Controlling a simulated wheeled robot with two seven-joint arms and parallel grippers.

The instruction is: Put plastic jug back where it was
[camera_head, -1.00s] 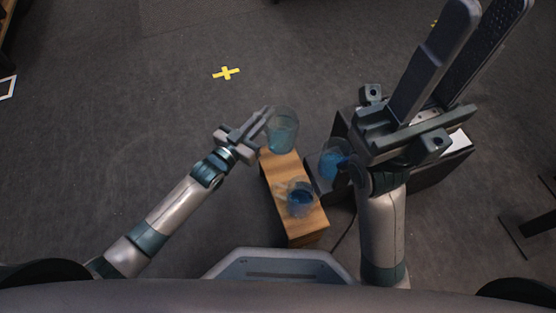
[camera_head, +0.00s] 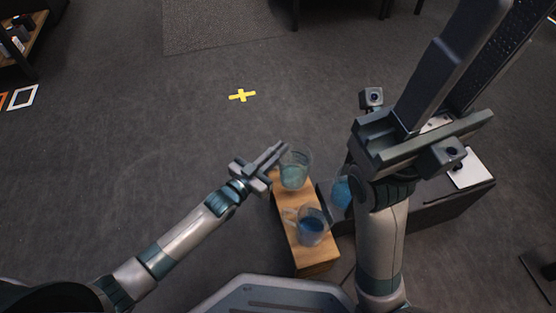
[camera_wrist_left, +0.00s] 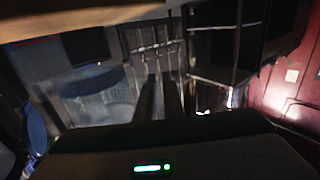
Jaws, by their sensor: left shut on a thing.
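A clear plastic jug (camera_head: 294,172) with bluish contents is at the far end of the narrow wooden bench. My left gripper (camera_head: 280,153) is shut on this jug at its upper left side. Whether its base touches the bench I cannot tell. The left wrist view shows clear plastic with a blue rim (camera_wrist_left: 92,82) beside the fingers (camera_wrist_left: 160,98). A second clear jug (camera_head: 311,229) with blue contents stands on the bench's near half. A third blue-filled vessel (camera_head: 342,192) is partly hidden by my right arm. My right gripper (camera_head: 462,65) is raised close to the camera, open and empty.
The wooden bench (camera_head: 291,230) stands beside a low dark unit (camera_head: 425,205) with a white sheet (camera_head: 466,168) on it, partly behind my right arm. A shelf (camera_head: 30,35) is at the far left.

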